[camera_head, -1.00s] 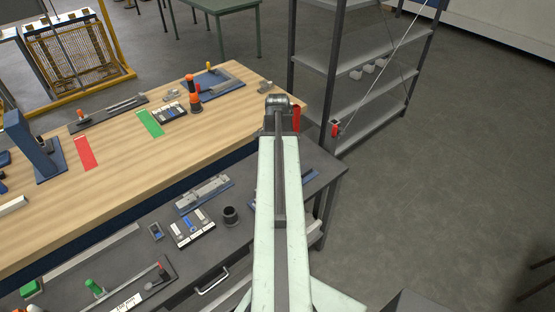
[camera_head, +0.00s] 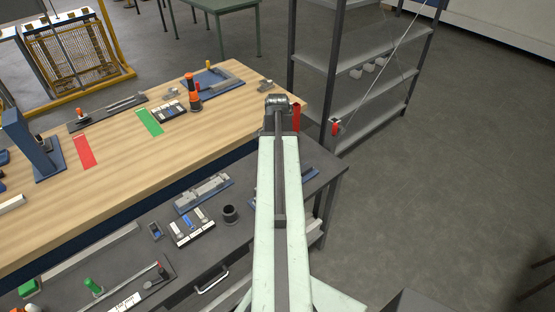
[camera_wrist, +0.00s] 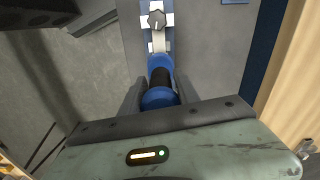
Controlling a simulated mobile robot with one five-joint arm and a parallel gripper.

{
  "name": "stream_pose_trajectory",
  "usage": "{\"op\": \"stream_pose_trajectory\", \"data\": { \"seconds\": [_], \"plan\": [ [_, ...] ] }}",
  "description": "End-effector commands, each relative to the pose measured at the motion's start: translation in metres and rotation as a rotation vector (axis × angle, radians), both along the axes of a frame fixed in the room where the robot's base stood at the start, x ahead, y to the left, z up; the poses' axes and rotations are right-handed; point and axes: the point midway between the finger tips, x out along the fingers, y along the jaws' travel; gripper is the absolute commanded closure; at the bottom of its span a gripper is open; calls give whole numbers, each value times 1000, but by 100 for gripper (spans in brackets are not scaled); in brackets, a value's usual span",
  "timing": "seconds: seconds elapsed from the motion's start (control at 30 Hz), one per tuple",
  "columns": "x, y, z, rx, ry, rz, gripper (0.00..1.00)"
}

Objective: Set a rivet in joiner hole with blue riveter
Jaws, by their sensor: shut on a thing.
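In the wrist view, my gripper (camera_wrist: 159,92) is shut on the blue riveter (camera_wrist: 158,64), a blue cylinder with a black middle band, held between the two dark fingers. Its far end points at a pale metal piece (camera_wrist: 158,45) on a blue and white fixture (camera_wrist: 146,35), which has a dark knob (camera_wrist: 157,19). I cannot tell whether the riveter touches it. The joiner hole and any rivet are hidden or too small to tell. In the head view my own arm covers the gripper and riveter.
Below the wooden bench (camera_head: 120,185) is a dark lower table (camera_head: 265,208) with a small parts tray (camera_head: 192,231), a black cup (camera_head: 231,214) and a blue fixture (camera_head: 204,192). A metal shelf (camera_head: 365,95) stands right. Floor at right is clear.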

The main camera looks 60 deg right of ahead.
Motion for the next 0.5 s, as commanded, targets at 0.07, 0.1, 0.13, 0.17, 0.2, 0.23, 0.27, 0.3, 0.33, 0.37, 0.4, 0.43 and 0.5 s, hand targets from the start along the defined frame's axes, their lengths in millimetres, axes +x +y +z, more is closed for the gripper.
{"op": "stream_pose_trajectory", "data": {
  "seconds": [0.07,0.1,0.13,0.17,0.2,0.23,0.27,0.3,0.33,0.37,0.4,0.43,0.5],
  "plan": [
    [0,0,-2,0,0,0,100],
    [0,0,-3,0,0,0,100],
    [0,0,-4,0,0,0,100],
    [0,0,-4,0,0,0,100],
    [0,0,-5,0,0,1,100],
    [0,0,-5,0,0,1,100],
    [0,0,-6,0,0,1,100],
    [0,0,-7,0,0,1,100],
    [0,0,-7,0,0,1,100],
    [0,0,-8,0,0,1,100],
    [0,0,-8,0,0,1,100],
    [0,0,-9,0,0,1,100],
    [0,0,-10,0,0,1,100]
  ]
}}
